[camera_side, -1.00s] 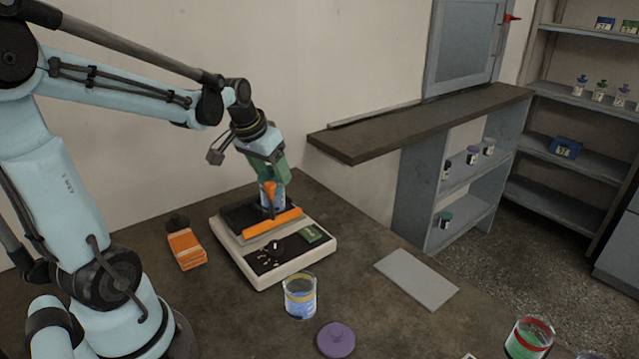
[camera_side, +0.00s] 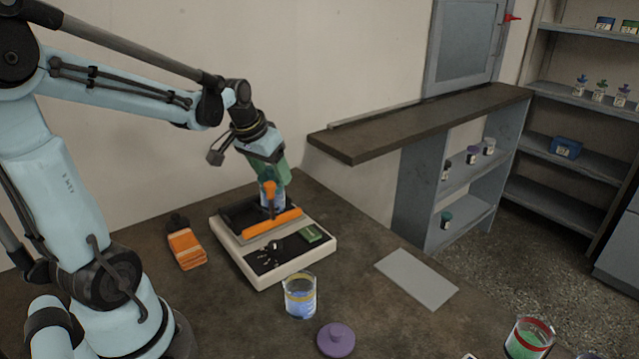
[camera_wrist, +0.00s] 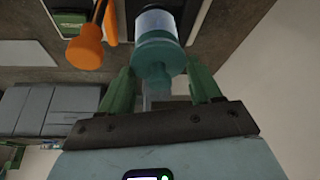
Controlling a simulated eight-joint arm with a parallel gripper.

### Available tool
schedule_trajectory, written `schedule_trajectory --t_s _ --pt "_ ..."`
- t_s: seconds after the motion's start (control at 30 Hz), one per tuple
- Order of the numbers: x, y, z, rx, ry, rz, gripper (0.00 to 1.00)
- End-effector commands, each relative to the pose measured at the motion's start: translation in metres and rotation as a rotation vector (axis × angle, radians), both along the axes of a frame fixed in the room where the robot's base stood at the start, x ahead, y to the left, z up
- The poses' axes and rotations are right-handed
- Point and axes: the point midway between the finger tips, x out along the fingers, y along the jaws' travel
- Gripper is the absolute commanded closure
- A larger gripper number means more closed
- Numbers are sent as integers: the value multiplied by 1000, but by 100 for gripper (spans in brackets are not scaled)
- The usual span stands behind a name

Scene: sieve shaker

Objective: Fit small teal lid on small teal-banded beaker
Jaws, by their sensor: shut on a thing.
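The small teal lid (camera_wrist: 158,58) is between the two green fingers of my gripper (camera_wrist: 162,70) in the wrist view, its knob toward the camera. My gripper is shut on it. The small beaker (camera_wrist: 155,24) is directly beyond the lid, lined up with it; I see no clear gap, but cannot tell whether the lid is fully seated. In the side view my gripper (camera_side: 273,180) is over the beaker, which stands on the sieve shaker (camera_side: 290,262) behind an orange-knobbed lever (camera_side: 269,189). The fingers hide the lid there, and the beaker's band is not clear.
An orange bar (camera_side: 272,225) crosses the shaker in front of the beaker. A yellow-banded beaker (camera_side: 300,296), a purple lid (camera_side: 336,340) and a grey plate (camera_side: 416,278) are on the table in front and to the right.

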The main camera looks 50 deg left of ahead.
Motion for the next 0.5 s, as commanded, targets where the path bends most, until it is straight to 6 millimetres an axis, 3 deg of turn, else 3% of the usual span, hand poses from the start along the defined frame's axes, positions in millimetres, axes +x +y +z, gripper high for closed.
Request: schedule_trajectory --t_s 0.2,0.23,0.4,0.5 --pt "0 0 0 0 0 0 65" --pt "0 0 0 0 0 0 34" --pt "0 0 0 0 0 0 8" --pt "0 0 0 0 0 0 7"
